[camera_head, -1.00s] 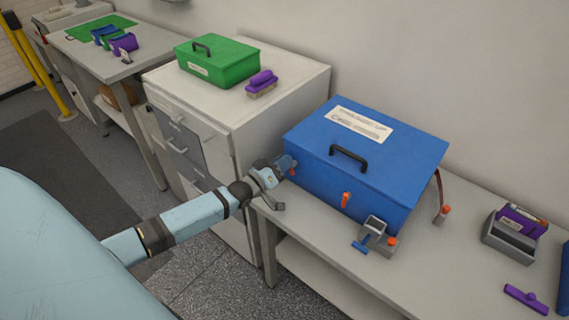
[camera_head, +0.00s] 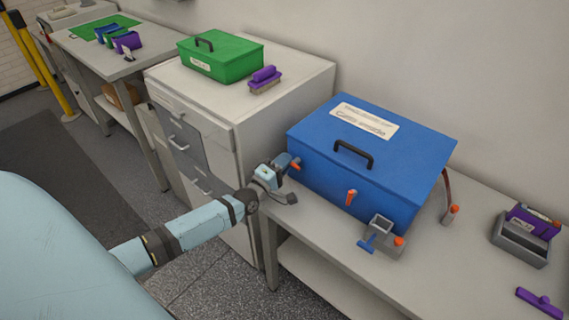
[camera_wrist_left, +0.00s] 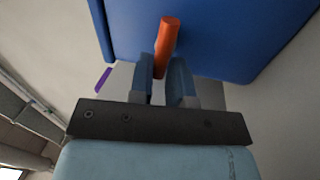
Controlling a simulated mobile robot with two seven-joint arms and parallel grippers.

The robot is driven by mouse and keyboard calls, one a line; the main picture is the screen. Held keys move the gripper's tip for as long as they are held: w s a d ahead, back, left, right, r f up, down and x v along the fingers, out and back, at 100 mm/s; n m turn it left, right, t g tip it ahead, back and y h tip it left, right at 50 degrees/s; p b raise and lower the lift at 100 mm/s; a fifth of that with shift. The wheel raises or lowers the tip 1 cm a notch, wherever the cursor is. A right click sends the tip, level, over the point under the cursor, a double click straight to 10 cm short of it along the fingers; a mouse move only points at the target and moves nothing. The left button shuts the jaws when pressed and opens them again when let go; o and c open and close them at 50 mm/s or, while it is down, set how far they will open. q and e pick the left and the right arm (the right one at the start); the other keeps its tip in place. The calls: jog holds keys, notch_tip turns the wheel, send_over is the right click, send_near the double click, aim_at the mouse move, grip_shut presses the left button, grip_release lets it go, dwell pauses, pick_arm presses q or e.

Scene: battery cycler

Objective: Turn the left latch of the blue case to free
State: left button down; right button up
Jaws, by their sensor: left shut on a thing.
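The blue case (camera_head: 330,180) stands lid closed on the bench, with a black handle and a white label on top. Its left latch (camera_head: 295,163) is a small orange lever at the front's left end, partly hidden by my gripper. The right latch (camera_head: 351,197) is orange and points roughly downward. My left gripper (camera_head: 285,165) is at the left latch. In the left wrist view the orange lever (camera_wrist_left: 168,38) sticks up between the two fingers (camera_wrist_left: 165,78), which are shut on its lower part. My right gripper is not in view.
A grey holder with an orange knob (camera_head: 382,238) stands in front of the case. A white cabinet (camera_head: 290,85) at left carries a green case (camera_head: 225,65) and a purple brush (camera_head: 265,79). A grey tray (camera_head: 520,243) and a purple tool (camera_head: 540,302) lie at right.

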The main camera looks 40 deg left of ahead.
pick_arm(q)
jog(key=shift+d+n+y, duration=0.1)
jog(key=shift+n+y, duration=0.3)
jog(key=shift+n, duration=0.4)
jog(key=c, duration=1.1)
grip_release()
jog(key=shift+c, duration=0.2)
jog(key=shift+s+f, duration=0.2)
jog(key=shift+s, duration=0.1)
jog(key=s+a+f+b, duration=0.1)
jog(key=s+f, duration=0.1)
jog(key=s, duration=1.1)
jog(key=shift+f, duration=0.15)
jog(key=shift+d, duration=0.1)
